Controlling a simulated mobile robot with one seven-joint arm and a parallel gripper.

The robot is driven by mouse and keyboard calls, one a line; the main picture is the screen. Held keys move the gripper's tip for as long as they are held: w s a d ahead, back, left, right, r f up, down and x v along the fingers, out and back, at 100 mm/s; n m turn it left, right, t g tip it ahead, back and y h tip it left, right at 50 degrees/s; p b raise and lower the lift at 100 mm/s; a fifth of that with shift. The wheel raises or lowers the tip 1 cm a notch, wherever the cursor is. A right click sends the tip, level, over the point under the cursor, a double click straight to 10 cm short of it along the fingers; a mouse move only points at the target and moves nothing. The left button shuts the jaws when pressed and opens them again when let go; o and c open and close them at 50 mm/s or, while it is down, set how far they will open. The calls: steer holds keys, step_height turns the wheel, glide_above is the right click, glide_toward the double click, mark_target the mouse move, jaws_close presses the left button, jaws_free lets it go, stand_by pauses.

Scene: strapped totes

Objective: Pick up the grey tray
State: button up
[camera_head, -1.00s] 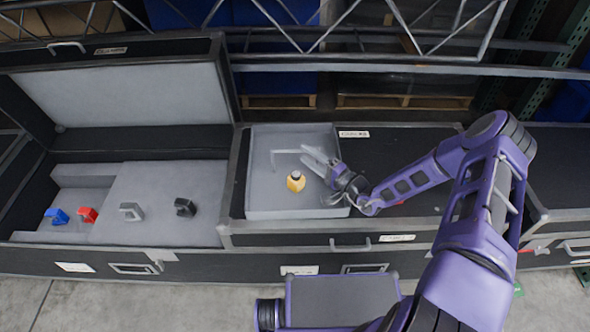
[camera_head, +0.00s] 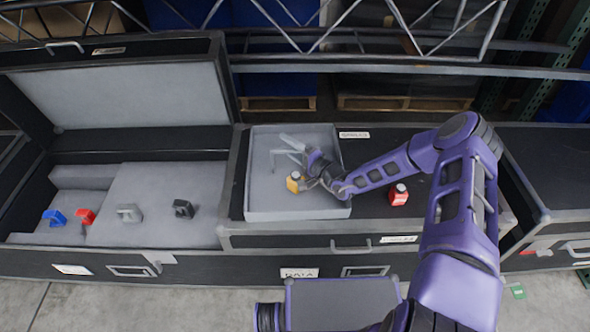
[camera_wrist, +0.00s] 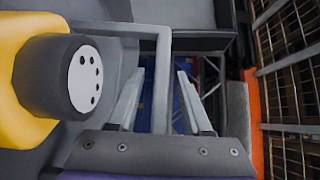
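The grey tray (camera_head: 262,195) is a shallow square tray lying on the dark case top. A grey bracket-shaped handle (camera_head: 273,157) stands up inside it, and it also shows in the wrist view (camera_wrist: 110,29). My gripper (camera_head: 290,147) is over the tray at the handle. In the wrist view my gripper's (camera_wrist: 158,90) two fingers are apart, with the handle's upright bar showing between them; I cannot tell whether they touch it. A yellow bottle-like object (camera_head: 293,184) with a dark cap sits in the tray beside my gripper, large at left in the wrist view (camera_wrist: 20,60).
A red object (camera_head: 399,196) stands on the case top right of the tray, close to my arm. At left, an open case (camera_head: 140,100) holds blue, red, grey and black small items on grey foam (camera_head: 150,230). A metal truss (camera_head: 300,40) runs behind.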

jaws_close()
steer(key=shift+r, duration=0.1)
stand_by(1.1)
